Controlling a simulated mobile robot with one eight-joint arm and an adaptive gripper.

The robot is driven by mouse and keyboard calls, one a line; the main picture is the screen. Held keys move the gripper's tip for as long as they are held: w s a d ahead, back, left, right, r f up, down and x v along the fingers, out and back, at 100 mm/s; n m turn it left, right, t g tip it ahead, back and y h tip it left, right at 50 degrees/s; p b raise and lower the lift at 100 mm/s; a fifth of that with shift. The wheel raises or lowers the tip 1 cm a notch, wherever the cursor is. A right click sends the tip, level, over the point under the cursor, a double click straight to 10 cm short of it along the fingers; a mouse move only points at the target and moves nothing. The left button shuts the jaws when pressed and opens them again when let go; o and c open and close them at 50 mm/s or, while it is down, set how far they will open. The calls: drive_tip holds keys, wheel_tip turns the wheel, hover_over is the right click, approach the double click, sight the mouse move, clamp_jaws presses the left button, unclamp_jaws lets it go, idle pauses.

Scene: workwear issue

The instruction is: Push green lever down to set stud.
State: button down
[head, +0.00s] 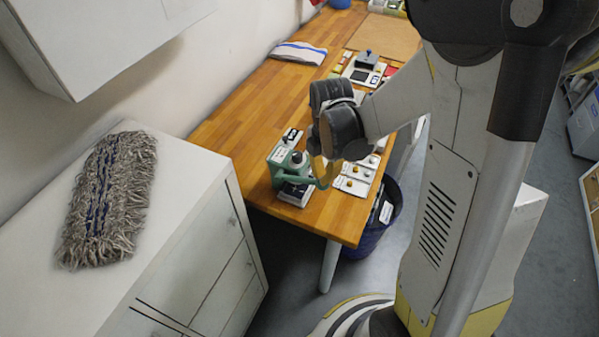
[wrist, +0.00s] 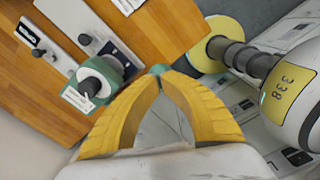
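The green press (head: 284,158) stands upright on a dark and white base at the near left corner of the wooden table. Its green lever (head: 325,181) reaches out to the right at the front. In the wrist view the press (wrist: 108,75) is left of my fingers, and the lever's green end (wrist: 158,69) shows right at the fingertips. My gripper (head: 319,178) has yellow fingers that come together at the tips in the wrist view (wrist: 160,76). The tips are at the lever, but I cannot tell whether they press on it. The stud is not clearly visible.
White panels with small knobs (head: 355,178) lie right of the press. A dark bin (head: 377,215) stands below the table's edge. A white cabinet (head: 185,205) with a shaggy mop pad (head: 106,198) is at the left. A folded cloth (head: 299,52) lies farther back.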

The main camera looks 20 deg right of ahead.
drive_tip(key=shift+s+d+f+b, duration=0.1)
drive_tip(key=shift+s+f+b, duration=0.05)
drive_tip(key=shift+f+b, duration=0.4)
drive_tip(key=shift+f, duration=0.2)
drive_tip(key=shift+s+d+f+b, duration=0.1)
drive_tip(key=shift+f+b, duration=0.9)
drive_tip(key=shift+f, duration=0.05)
drive_tip(key=shift+r, duration=0.2)
wheel_tip(320, 180, up, 13)
drive_tip(key=p, duration=0.9)
idle(0.4)
drive_tip(key=shift+f, duration=0.2)
